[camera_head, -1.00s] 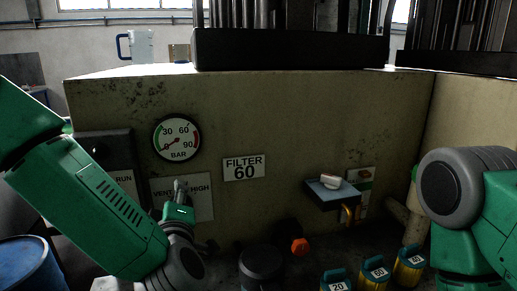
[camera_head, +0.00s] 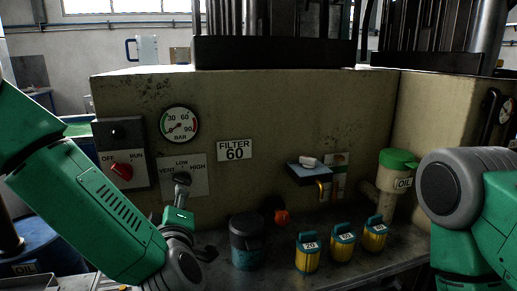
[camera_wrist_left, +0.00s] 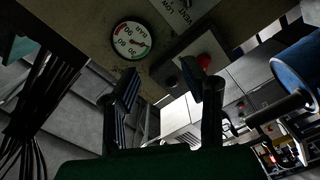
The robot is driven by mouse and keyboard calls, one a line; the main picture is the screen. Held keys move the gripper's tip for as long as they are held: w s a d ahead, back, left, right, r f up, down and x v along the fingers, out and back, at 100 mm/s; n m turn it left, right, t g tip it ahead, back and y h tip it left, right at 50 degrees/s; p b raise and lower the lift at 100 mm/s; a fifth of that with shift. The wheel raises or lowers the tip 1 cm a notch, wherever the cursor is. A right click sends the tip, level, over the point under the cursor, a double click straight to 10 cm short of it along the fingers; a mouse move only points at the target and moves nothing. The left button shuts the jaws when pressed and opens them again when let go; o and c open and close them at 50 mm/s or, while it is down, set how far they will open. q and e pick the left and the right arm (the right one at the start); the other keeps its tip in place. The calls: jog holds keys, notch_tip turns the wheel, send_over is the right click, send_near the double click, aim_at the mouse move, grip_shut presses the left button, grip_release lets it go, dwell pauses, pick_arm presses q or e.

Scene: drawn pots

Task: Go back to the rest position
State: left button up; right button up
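My left gripper (camera_head: 196,226) is at the lower left in the head view, in front of the machine's front wall and just below the VENT/LOW/HIGH panel (camera_head: 197,185). In the left wrist view its two dark fingers (camera_wrist_left: 165,95) stand apart with nothing between them. The gauge and the red switch show beyond the fingers there. My right arm comes in at the right edge of the head view; its gripper is out of the picture.
A dark canister (camera_head: 247,243), several yellow cartridges (camera_head: 308,256) and a green-capped OIL pot (camera_head: 398,160) stand along the shelf.

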pick_arm(q)
jog(key=s+a+f+m+g+h+b, duration=0.1)
jog(key=s+f+m+g+h+b, duration=0.3)
jog(key=f, duration=1)
jog(key=s+f+m+g+h+b, duration=0.1)
jog(key=s+f+m+g, duration=0.35)
jog(key=f, duration=0.95)
jog(key=s+a+f+m+g+b, duration=0.1)
jog(key=s+a+f+m+g, duration=0.1)
jog(key=s+f, duration=0.3)
jog(key=s+a+f+m+g+b, duration=0.2)
jog(key=s+f, duration=0.4)
jog(key=s, duration=0.6)
jog(key=s+a+f+m+g+b, duration=0.1)
jog(key=s+a+f+m+g, duration=0.2)
jog(key=s, duration=0.6)
notch_tip(320, 180, down, 3)
jog(key=a+g, duration=0.1)
jog(key=a, duration=0.1)
jog(key=shift+s+a+b, duration=0.2)
jog(key=shift+a+b, duration=0.1)
jog(key=shift+a, duration=0.05)
